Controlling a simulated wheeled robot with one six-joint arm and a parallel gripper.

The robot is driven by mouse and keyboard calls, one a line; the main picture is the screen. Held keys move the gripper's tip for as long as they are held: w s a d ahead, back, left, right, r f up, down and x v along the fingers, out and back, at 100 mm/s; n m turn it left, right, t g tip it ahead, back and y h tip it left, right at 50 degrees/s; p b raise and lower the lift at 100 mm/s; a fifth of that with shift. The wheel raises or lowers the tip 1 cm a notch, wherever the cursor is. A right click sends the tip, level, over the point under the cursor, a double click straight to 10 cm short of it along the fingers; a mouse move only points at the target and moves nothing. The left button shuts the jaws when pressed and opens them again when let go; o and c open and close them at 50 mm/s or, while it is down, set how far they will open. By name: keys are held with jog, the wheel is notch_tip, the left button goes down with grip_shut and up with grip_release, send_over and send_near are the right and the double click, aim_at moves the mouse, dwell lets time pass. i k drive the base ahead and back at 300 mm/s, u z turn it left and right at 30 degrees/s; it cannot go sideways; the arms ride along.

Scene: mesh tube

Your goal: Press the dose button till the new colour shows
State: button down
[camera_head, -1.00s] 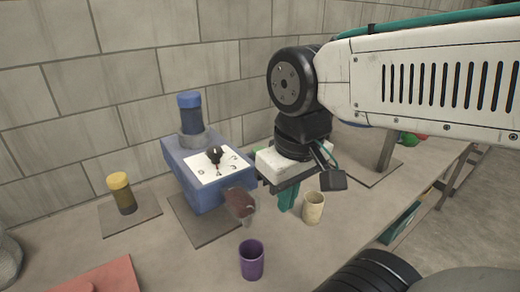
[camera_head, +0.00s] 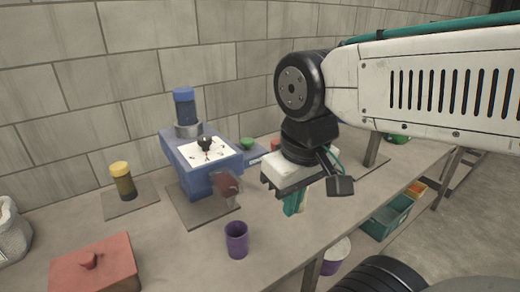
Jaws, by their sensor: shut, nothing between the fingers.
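The blue dispenser (camera_head: 203,168) stands on a grey mat, with a blue canister (camera_head: 185,108) on top. Its white dial panel (camera_head: 197,153) carries a black knob (camera_head: 205,143), and a dark red translucent part (camera_head: 227,187) shows at its front right. A green domed piece (camera_head: 247,143) shows behind its right side, near a blue surface; I cannot tell whether this is the dose button. My gripper (camera_head: 293,203), with teal fingers, points down to the right of the dispenser, apart from it. It is shut and empty.
A purple cup (camera_head: 237,240) stands in front of the dispenser. A yellow-capped jar (camera_head: 122,182) is at left, a red lidded box (camera_head: 95,265) at front left, and a sack (camera_head: 12,230) at the edge. A teal crate (camera_head: 388,217) sits below the table's right edge.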

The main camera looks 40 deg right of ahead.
aim_at(248, 142)
jog(key=k, duration=0.2)
jog(key=z, duration=1.7)
jog(key=k, duration=0.75)
jog(key=u, duration=1.05)
jog(key=i, duration=0.5)
jog(key=u, duration=0.05)
